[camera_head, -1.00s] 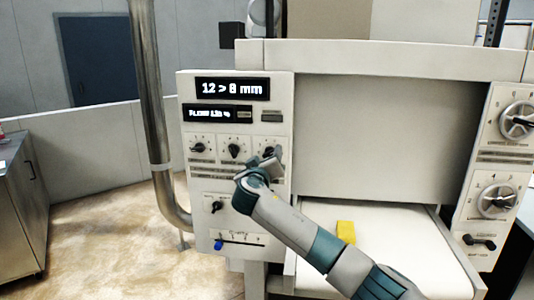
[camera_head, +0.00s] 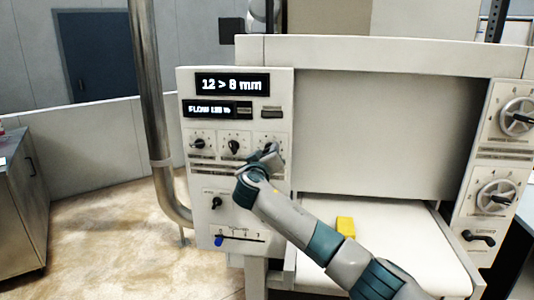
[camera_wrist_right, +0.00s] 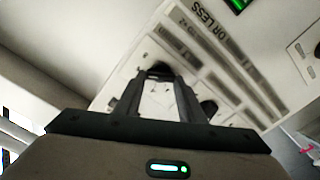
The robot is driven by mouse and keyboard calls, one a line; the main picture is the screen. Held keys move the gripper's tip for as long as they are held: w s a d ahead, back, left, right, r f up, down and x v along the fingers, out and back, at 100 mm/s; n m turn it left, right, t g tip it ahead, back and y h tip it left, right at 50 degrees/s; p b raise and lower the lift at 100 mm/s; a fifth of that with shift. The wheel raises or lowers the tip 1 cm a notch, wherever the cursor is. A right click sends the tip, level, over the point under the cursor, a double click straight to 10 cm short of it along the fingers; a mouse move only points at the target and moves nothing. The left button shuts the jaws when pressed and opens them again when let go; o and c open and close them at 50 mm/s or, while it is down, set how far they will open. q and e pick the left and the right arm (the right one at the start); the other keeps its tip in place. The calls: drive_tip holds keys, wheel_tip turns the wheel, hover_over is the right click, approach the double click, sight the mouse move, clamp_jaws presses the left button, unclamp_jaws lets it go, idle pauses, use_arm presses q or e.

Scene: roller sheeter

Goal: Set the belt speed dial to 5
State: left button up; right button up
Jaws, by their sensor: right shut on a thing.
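The control panel (camera_head: 190,175) carries a row of three small black dials: a left dial (camera_head: 199,144), a middle dial (camera_head: 234,146) and a right dial (camera_head: 271,146). Their labels are too small to read, so I cannot tell which is the belt speed dial. My right gripper (camera_head: 267,156) is at the right dial, shut on its knob and partly covering it. In the right wrist view the fingertips (camera_wrist_right: 158,74) close around a dark knob (camera_wrist_right: 161,66); its pointer and scale are not readable. My left gripper is not in view.
Displays (camera_head: 232,84) sit above the dials, and a blue-handled slider (camera_head: 219,241) and another knob (camera_head: 216,203) below. A white belt (camera_head: 390,235) bears a yellow block (camera_head: 346,227). A second panel (camera_head: 486,215) with large dials stands right. A metal pipe (camera_head: 148,95) runs left.

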drive_tip(key=shift+f+n+b, duration=0.2)
drive_tip(key=shift+n+b, duration=0.25)
drive_tip(key=shift+n, duration=0.15)
drive_tip(key=shift+a+n, duration=0.1)
drive_tip(key=shift+n, duration=3.1)
drive_tip(key=o, duration=1)
drive_tip(key=shift+o, duration=0.2)
drive_tip(key=shift+s, duration=0.1)
